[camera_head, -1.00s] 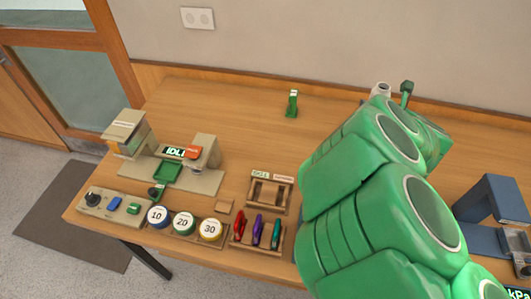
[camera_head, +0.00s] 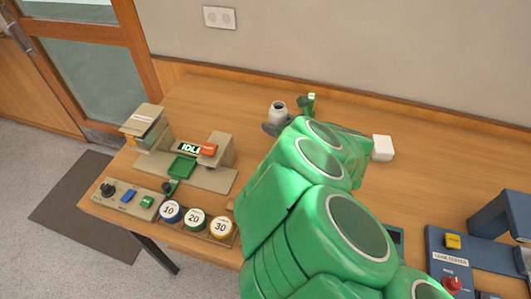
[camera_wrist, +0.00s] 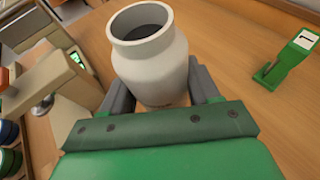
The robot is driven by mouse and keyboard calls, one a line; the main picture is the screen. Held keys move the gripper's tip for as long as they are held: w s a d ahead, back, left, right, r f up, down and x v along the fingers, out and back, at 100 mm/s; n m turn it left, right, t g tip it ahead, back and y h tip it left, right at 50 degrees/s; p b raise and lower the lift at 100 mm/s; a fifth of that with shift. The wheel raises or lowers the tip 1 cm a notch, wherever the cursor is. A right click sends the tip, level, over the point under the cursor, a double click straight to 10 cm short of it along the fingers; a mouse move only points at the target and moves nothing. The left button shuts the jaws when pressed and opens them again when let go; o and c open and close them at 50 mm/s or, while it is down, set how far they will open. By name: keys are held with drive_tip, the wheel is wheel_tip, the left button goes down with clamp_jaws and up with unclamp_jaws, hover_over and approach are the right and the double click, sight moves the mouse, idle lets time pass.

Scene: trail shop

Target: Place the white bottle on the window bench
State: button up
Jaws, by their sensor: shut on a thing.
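The white bottle (camera_wrist: 150,62) is a pale, wide-mouthed jar with a dark open mouth. It stands upright between the two grey fingers of my gripper (camera_wrist: 161,95), which is shut on it. In the head view the bottle (camera_head: 278,111) shows at the far end of my green arm, over the back part of the wooden table (camera_head: 222,98). I cannot tell whether its base is clear of the tabletop. No surface in view can be made out as the window bench.
A green stand marked 1 (camera_wrist: 291,58) is right of the bottle. A beige weighing machine (camera_head: 208,152) stands left, with round 10, 20 and 30 pieces in front. A white block (camera_head: 383,148) and a blue leak tester (camera_head: 468,255) are right. A door is far left.

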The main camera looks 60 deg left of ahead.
drive_tip(key=shift+s+f, duration=0.2)
drive_tip(key=shift+f, duration=3.8)
drive_tip(key=shift+f, duration=0.1)
drive_tip(key=o, duration=1.2)
drive_tip(key=v, duration=1.2)
drive_tip(key=shift+w, duration=0.1)
